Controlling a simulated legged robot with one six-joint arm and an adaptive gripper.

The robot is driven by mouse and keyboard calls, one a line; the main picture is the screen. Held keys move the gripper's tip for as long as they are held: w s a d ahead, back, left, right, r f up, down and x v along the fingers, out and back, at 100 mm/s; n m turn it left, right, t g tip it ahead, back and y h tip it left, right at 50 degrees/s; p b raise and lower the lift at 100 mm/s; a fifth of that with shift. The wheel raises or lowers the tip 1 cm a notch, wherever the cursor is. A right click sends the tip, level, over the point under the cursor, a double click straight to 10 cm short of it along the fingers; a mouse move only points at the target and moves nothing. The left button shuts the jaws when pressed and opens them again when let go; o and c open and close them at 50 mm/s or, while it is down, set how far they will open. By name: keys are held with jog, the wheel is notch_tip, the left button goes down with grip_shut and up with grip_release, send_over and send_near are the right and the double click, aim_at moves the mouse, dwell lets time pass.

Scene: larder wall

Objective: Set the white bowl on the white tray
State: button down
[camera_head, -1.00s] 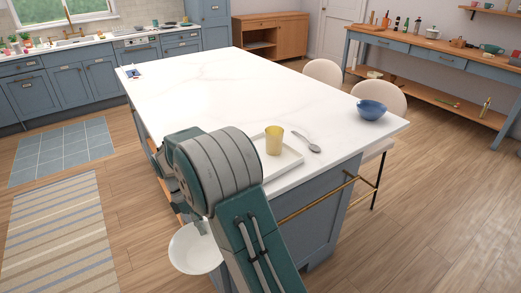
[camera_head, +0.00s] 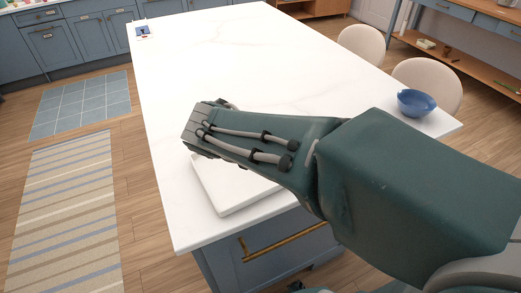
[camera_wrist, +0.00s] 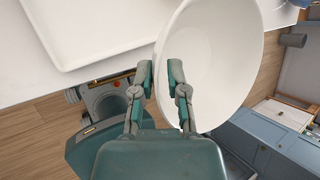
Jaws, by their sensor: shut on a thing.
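My gripper (camera_wrist: 161,74) is shut on the rim of the white bowl (camera_wrist: 218,62) in the wrist view. The bowl is tilted, with its hollow inside facing the camera. The white tray (camera_wrist: 85,30) lies on the counter at the upper left of that view, to the left of the bowl. In the head view the tray (camera_head: 232,200) shows only in part near the counter's front end, behind my arm. My arm hides the gripper and bowl there.
The tray rests on a white marble counter (camera_head: 235,65) with a wide clear surface. A blue bowl (camera_head: 416,103) stands near its right corner. Pale stools (camera_head: 428,78) line the right side. A brass rail (camera_head: 285,243) runs along the front. My arm covers much of the right front.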

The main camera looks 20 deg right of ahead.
jog(key=shift+w+d+r, duration=0.1)
jog(key=shift+d, duration=0.15)
jog(key=shift+n, duration=0.3)
jog(key=w+a+f, duration=0.2)
jog(key=w+f, duration=0.1)
jog(key=w+a+f, duration=0.3)
jog(key=w, duration=0.1)
jog(key=w+a+f, duration=0.2)
jog(key=w+f, duration=0.1)
jog(key=w, duration=0.1)
jog(key=shift+w+a, duration=0.1)
jog(key=shift+a, duration=0.1)
jog(key=shift+w+a+f, duration=0.15)
jog(key=shift+a, duration=0.2)
jog(key=f, duration=0.3)
jog(key=shift+w+a, duration=0.1)
jog(key=shift+w, duration=0.1)
jog(key=shift+d+f, duration=0.25)
jog(key=shift+f, duration=0.05)
